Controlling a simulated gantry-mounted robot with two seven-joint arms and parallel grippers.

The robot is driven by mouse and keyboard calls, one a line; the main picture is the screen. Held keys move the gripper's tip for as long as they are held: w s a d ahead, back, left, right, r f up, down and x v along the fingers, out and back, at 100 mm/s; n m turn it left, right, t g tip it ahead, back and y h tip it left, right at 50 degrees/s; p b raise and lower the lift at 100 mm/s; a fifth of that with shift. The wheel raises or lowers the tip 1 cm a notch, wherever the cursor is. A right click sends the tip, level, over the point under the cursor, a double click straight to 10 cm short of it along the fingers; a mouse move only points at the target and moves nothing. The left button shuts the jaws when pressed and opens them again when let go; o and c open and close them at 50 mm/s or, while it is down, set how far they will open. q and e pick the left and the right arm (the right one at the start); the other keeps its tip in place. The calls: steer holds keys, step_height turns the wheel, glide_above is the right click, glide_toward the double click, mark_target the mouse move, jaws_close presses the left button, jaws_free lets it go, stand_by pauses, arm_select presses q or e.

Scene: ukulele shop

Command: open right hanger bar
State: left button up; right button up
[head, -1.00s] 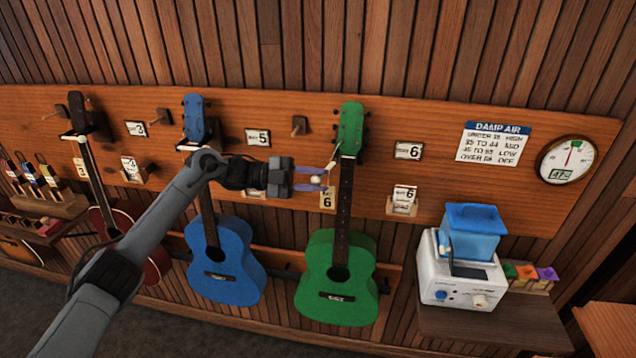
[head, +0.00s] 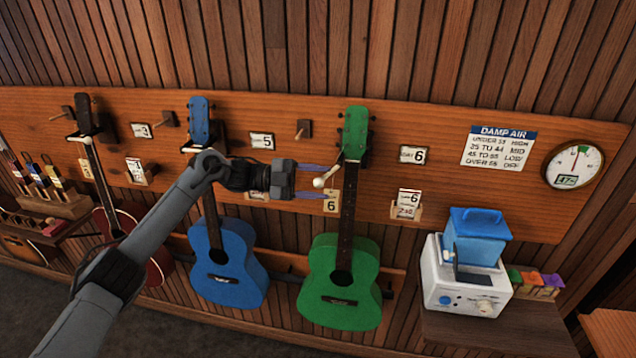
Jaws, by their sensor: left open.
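The green ukulele (head: 341,285) hangs on the wall board at the right of the row, its neck upright. A pale hanger bar (head: 329,174) with a round knob (head: 319,183) sticks out at the left of its neck, angled out from the hanger. My left gripper (head: 323,182) is open, its bluish fingers above and below the knob. A gap shows on each side of the knob, and I see no clear contact. My right gripper is not in view.
A tag marked 6 (head: 331,203) hangs just below the fingers. The blue ukulele (head: 227,268) hangs behind my left arm. A white machine with a blue tank (head: 479,238) stands on a shelf at right. A bare peg (head: 303,129) juts out above.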

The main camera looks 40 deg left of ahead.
arm_select(q)
steer(key=b+v, duration=0.1)
steer(key=v, duration=0.9)
steer(key=shift+a+b, duration=0.25)
steer(key=shift+b, duration=0.1)
steer(key=shift+s+f, duration=0.15)
